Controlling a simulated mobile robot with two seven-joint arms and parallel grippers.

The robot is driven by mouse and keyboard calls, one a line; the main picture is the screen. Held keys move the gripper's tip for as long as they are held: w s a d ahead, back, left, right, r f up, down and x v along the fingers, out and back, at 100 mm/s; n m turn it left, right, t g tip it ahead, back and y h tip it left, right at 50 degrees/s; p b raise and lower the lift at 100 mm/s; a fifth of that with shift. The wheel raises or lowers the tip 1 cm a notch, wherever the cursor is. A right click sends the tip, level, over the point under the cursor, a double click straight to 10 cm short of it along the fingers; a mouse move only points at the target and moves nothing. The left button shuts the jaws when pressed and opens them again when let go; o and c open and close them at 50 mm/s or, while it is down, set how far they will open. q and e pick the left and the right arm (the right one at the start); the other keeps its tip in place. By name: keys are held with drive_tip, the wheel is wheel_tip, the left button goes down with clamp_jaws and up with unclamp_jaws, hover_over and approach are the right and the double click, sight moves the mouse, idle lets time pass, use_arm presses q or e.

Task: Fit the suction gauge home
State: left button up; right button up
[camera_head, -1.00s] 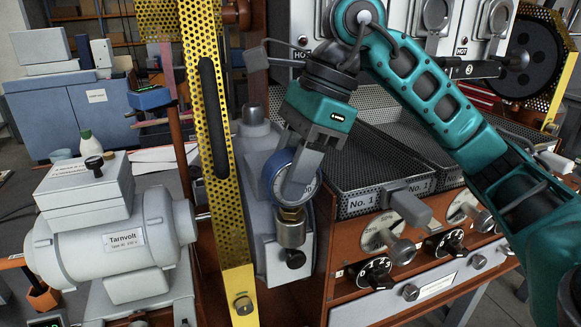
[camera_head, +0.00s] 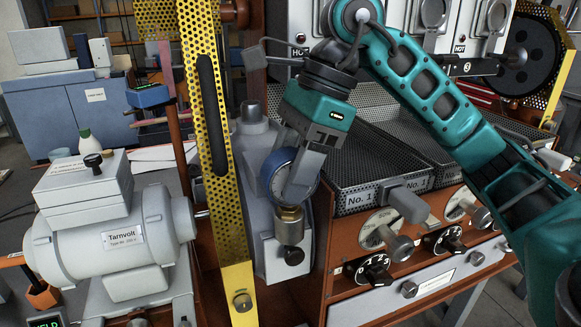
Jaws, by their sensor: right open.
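The suction gauge (camera_head: 273,168) has a round blue case and a pale face. It appears upright above a brass nut and grey cylindrical fitting (camera_head: 289,229), on the front of a grey housing (camera_head: 260,153). My right gripper (camera_head: 295,181) reaches down from above with its jaws open, and its fingers are at the gauge and cover part of its face. I cannot tell whether they touch it. The joint between gauge and nut is partly hidden by the fingers. My left gripper is not in view.
A yellow perforated guard (camera_head: 217,140) stands close left of the gauge. Left of it is the Tarnvolt motor (camera_head: 112,241). A mesh tray marked No. 1 (camera_head: 360,197) and an orange panel with knobs (camera_head: 378,270) lie to the right. A cut-off green-lettered display (camera_head: 45,322) shows bottom left.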

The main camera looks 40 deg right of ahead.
drive_tip(key=p+v, duration=0.3)
drive_tip(key=v, duration=1)
drive_tip(key=shift+p, duration=0.4)
drive_tip(key=shift+f, duration=0.1)
